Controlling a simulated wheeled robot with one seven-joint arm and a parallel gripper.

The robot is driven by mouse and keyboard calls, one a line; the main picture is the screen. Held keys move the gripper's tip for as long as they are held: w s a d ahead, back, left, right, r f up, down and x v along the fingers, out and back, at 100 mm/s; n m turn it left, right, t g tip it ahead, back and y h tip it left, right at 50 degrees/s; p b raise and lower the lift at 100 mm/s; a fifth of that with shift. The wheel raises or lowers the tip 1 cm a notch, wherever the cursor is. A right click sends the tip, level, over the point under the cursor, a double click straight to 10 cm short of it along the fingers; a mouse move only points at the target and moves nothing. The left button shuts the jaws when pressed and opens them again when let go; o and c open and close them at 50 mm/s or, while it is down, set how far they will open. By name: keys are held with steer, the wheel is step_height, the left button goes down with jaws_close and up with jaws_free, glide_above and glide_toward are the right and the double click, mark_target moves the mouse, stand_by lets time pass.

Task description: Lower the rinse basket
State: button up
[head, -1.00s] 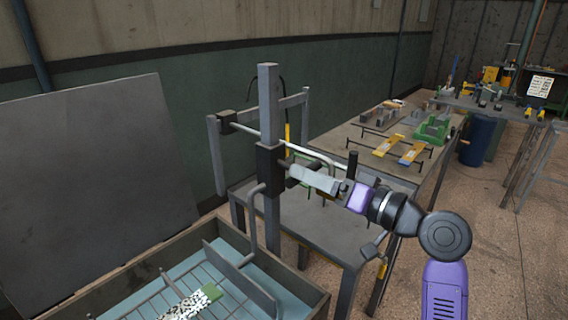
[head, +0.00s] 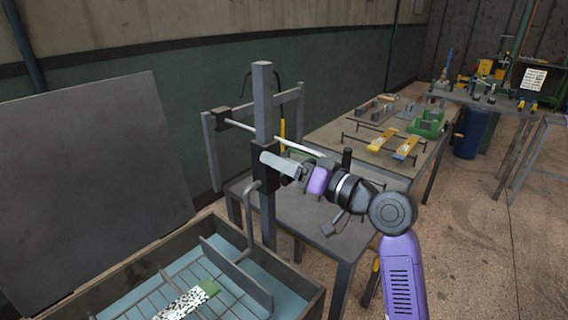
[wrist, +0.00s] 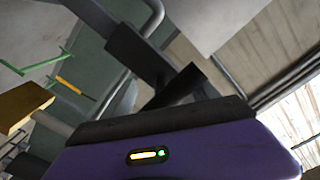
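The rinse basket (head: 236,271) is a wire rack with a grey upright plate, low in the wooden-sided tank (head: 286,274) at lower left. A speckled strip with a green end (head: 185,301) lies in it. A bent grey pipe (head: 248,212) runs from the basket up to a black carriage block (head: 263,180) on a grey post (head: 264,105). My gripper (head: 283,166) is at the block, on its right side. In the wrist view a dark bar (wrist: 176,88) crosses close in front of my purple gripper body. My fingertips and any contact are hidden.
A thin light rod (head: 250,127) runs beside the post, with a grey frame (head: 211,150) behind. A grey table (head: 313,225) stands right of the tank. A long bench (head: 400,183) with tools lies beyond. A large dark panel (head: 95,180) leans at left.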

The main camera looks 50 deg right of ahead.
jaws_close()
step_height(320, 180, down, 17)
steer(key=b, duration=1.2)
steer(key=shift+d+r+b, duration=0.1)
steer(key=shift+r+b, duration=0.05)
steer(key=shift+b, duration=0.25)
steer(key=o, duration=0.8)
jaws_free()
steer(key=shift+f, duration=0.2)
steer(key=shift+c, duration=0.2)
glide_toward(273, 215)
steer(key=s, duration=0.2)
steer(key=shift+d+r, duration=0.15)
